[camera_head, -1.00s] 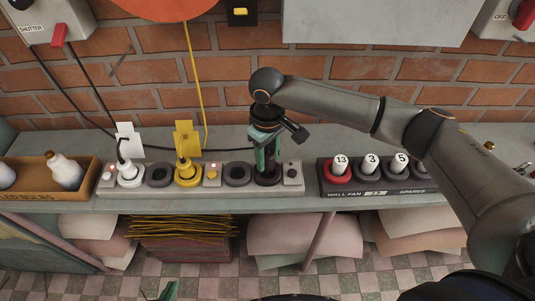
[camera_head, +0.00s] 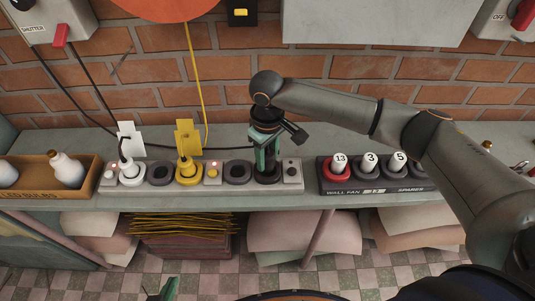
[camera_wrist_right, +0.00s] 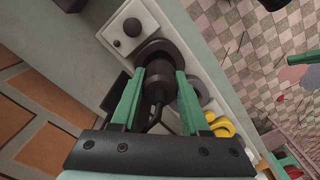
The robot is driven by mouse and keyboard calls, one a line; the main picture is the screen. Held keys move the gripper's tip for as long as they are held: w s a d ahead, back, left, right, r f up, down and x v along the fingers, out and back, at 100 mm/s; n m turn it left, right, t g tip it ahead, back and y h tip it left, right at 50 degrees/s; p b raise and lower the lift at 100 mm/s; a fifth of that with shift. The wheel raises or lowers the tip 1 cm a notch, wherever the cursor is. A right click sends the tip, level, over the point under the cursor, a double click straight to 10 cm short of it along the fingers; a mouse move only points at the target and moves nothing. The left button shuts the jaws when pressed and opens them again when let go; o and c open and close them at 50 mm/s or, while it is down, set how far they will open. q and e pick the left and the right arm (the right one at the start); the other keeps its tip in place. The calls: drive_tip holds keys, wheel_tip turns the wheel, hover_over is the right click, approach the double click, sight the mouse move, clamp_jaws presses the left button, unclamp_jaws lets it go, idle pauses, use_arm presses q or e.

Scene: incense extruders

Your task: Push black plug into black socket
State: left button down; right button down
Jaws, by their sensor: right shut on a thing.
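The black plug (camera_wrist_right: 157,82) is between the green fingers of my right gripper (camera_wrist_right: 160,88) in the right wrist view, with its cord trailing toward the gripper. My right gripper (camera_head: 267,160) points down and is shut on the plug, which it mostly hides in the head view. The plug's front end is at the black socket (camera_wrist_right: 160,49), the dark round one at the right end of the power strip (camera_head: 215,188). The fingers hide how deep it sits. Part of my left gripper (camera_head: 163,290) shows at the bottom edge of the head view, away from the strip.
The strip also holds a white plug (camera_head: 131,172), a yellow plug (camera_head: 187,170) and empty dark sockets (camera_head: 238,172). A tray of numbered spares (camera_head: 375,188) stands close on the right, a bulb box (camera_head: 35,188) on the left. A brick wall is behind.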

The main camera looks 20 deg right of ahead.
drive_tip(key=shift+f, duration=1.2)
drive_tip(key=shift+c, duration=1.6)
unclamp_jaws()
